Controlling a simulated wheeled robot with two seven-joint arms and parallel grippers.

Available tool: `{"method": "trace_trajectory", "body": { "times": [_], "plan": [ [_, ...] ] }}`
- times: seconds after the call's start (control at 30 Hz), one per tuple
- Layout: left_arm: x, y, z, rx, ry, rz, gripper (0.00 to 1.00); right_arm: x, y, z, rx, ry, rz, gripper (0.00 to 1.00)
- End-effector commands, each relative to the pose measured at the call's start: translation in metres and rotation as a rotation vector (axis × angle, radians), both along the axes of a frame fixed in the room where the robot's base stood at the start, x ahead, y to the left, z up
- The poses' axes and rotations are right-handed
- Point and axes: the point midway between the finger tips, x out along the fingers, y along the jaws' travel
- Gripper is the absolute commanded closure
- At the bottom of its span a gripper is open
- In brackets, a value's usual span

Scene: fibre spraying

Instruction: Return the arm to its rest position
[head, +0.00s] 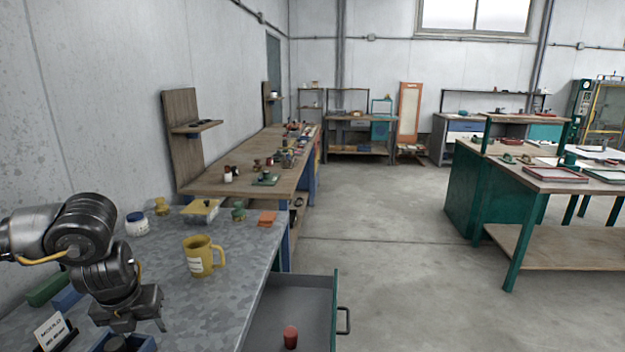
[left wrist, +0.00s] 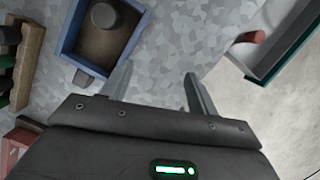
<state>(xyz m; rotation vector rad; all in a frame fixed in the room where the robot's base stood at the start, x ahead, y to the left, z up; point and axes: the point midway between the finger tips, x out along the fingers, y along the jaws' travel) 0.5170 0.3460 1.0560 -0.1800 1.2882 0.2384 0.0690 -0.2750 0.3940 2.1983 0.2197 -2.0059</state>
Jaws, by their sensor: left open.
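My left arm reaches in from the left in the head view, bent downward over the grey worktop (head: 165,240). Its left gripper (head: 128,322) points down near a blue-walled box at the bottom edge. In the left wrist view the left gripper (left wrist: 156,82) has its two fingers apart with only bare worktop between them. The blue box (left wrist: 66,42) there lies just beyond the left finger and holds a dark grey cylinder (left wrist: 104,15), apart from the fingers. My right gripper is in neither view.
A yellow mug (head: 203,257) stands right of the gripper. A white jar (head: 136,224), a green block (head: 47,287) and a lettered card (head: 50,331) are near the arm. An open drawer (head: 300,300) holds a red cylinder (head: 290,337).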

Motion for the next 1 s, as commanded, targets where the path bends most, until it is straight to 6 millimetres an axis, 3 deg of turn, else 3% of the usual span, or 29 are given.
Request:
{"method": "trace_trajectory", "body": {
  "times": [0.07,0.6,1.0],
  "plan": [
    [-0.005,-0.016,0.007,0.004,-0.004,-0.007,0.40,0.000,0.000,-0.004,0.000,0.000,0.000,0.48],
    [-0.010,-0.039,0.022,0.002,0.001,0.521,0.40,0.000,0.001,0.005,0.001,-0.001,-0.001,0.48],
    [-0.013,-0.045,0.026,0.000,0.001,0.697,0.40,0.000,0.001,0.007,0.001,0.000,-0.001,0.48]
  ]
}}
